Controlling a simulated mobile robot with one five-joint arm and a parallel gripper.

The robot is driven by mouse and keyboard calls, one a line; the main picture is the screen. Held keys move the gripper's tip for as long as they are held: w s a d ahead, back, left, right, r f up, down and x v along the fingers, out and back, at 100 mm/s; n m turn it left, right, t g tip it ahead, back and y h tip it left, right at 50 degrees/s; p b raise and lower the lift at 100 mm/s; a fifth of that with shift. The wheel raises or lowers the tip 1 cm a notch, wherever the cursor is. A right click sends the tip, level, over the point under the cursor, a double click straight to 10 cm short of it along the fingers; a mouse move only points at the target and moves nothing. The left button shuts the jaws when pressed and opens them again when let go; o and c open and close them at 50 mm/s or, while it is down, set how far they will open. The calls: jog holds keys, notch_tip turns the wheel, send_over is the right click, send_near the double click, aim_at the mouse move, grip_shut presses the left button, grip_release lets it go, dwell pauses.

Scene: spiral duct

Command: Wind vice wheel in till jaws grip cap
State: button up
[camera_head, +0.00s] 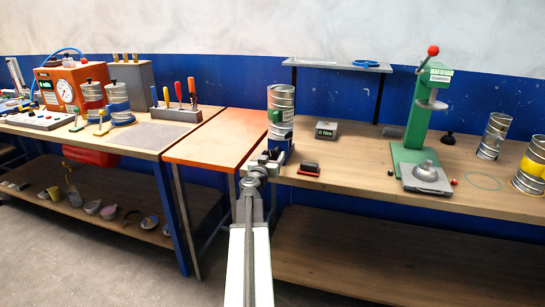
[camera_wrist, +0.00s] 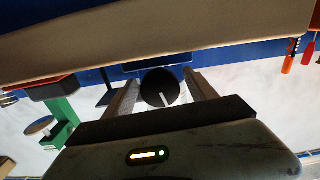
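A grey vice (camera_head: 268,160) sits at the bench's front edge, partly hidden by my arm. A spiral metal duct piece (camera_head: 281,100) with a green label and a blue lower band stands upright above it. My gripper (camera_head: 251,178) is in front of the vice. In the wrist view a dark round wheel (camera_wrist: 159,88) with a white mark lies between the two fingers of my gripper (camera_wrist: 160,82). The fingers are apart, with a gap showing on each side of the wheel. I cannot make out the cap or the jaws clearly.
A grey block (camera_head: 326,129) and a red-and-black pad (camera_head: 308,169) lie right of the vice. A green press (camera_head: 411,130) stands farther right. An orange-topped table (camera_head: 205,150) adjoins on the left. Screwdrivers (camera_head: 178,92) stand in a rack beyond it.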

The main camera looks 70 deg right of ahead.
jog(key=c, duration=1.1)
jog(key=m, duration=0.3)
jog(key=o, duration=1.3)
jog(key=shift+o, duration=0.2)
